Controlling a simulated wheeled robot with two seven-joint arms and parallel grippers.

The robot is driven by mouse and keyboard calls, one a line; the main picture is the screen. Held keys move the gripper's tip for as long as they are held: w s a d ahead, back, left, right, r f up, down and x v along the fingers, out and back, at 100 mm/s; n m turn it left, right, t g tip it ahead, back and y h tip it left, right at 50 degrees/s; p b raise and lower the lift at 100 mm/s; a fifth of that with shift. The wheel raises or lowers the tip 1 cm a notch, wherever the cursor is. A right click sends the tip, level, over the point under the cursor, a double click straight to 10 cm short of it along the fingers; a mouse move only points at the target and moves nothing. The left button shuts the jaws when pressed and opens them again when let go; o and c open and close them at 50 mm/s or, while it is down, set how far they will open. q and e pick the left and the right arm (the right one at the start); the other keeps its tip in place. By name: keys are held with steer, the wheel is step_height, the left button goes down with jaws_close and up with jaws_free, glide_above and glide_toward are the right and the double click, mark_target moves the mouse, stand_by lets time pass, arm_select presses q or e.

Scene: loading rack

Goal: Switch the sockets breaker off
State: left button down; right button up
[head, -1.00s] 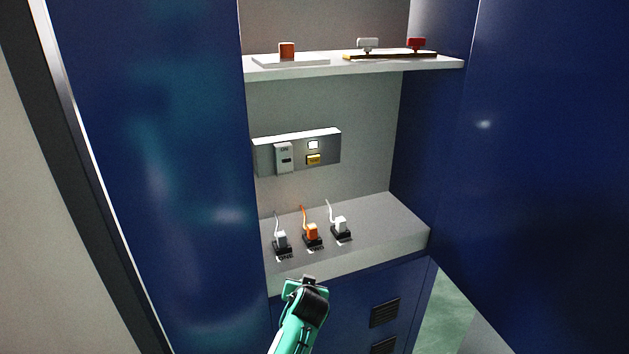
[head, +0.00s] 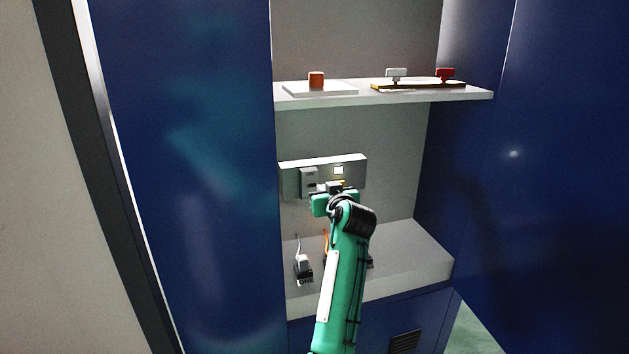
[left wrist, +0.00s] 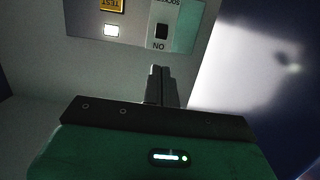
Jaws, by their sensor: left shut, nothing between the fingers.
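The breaker panel (head: 290,180) is a grey box on the back wall of the cabinet. On its left part sits the sockets breaker (head: 308,181), a light grey block with a dark toggle. My left gripper (head: 325,188) is in front of the panel's lower edge, close to the breaker. My right gripper is not in view.
A lit white square (head: 338,170) and a yellow TEST button (left wrist: 111,5) are beside the breaker. Below, a grey ledge (head: 410,245) bears plugs, partly hidden by my arm. A shelf (head: 470,97) above holds an orange-red block (head: 316,80). Blue cabinet walls (head: 190,200) flank the opening.

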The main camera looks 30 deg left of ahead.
mark_target(309, 177)
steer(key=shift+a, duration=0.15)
